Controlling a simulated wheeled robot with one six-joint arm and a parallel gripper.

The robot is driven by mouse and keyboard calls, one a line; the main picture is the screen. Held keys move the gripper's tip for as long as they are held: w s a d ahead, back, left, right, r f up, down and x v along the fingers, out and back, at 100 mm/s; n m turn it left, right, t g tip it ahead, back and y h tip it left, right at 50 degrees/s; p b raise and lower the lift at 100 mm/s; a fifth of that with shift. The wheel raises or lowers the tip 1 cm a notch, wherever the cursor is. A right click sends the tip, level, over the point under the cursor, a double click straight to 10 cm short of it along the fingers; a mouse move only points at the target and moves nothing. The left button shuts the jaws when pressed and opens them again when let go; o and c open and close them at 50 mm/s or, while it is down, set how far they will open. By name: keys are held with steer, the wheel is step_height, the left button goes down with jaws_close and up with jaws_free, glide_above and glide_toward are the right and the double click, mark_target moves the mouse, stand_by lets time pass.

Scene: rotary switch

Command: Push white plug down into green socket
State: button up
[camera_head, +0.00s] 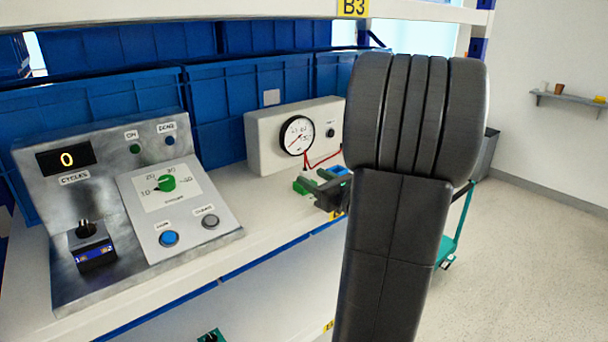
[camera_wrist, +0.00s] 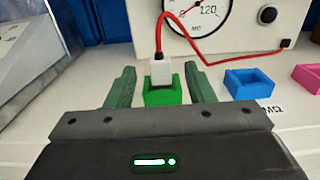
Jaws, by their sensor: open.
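In the wrist view a white plug (camera_wrist: 161,72) with a red cable stands upright at the green socket (camera_wrist: 165,96). How deep it sits in the socket cannot be told. My gripper (camera_wrist: 160,80) is open, with one finger on each side of the plug and a gap showing on both sides. In the head view the green socket (camera_head: 301,186) shows at the left of my gripper (camera_head: 318,188), and my arm hides much of that area. The white plug is not clear there.
A gauge box (camera_head: 290,137) with the red cable (camera_wrist: 212,58) stands behind the socket. A blue socket (camera_wrist: 254,84) and a pink socket (camera_wrist: 308,76) lie to the right. A control panel (camera_head: 125,210) with a green knob stands at the left. Blue bins (camera_head: 215,105) line the back.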

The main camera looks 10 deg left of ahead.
mark_target(308, 173)
steer(key=v, duration=0.7)
steer(key=shift+s+d, duration=0.25)
steer(key=shift+d, duration=0.1)
steer(key=shift+w+a, duration=0.1)
steer(key=x, duration=1.3)
steer(key=shift+w+a+p, duration=0.15)
steer(key=shift+a+p, duration=0.15)
steer(key=shift+p, duration=0.1)
steer(key=shift+w+r, duration=0.1)
steer(key=shift+r, duration=0.2)
steer(key=shift+r+p, duration=0.1)
steer(key=shift+p, duration=0.2)
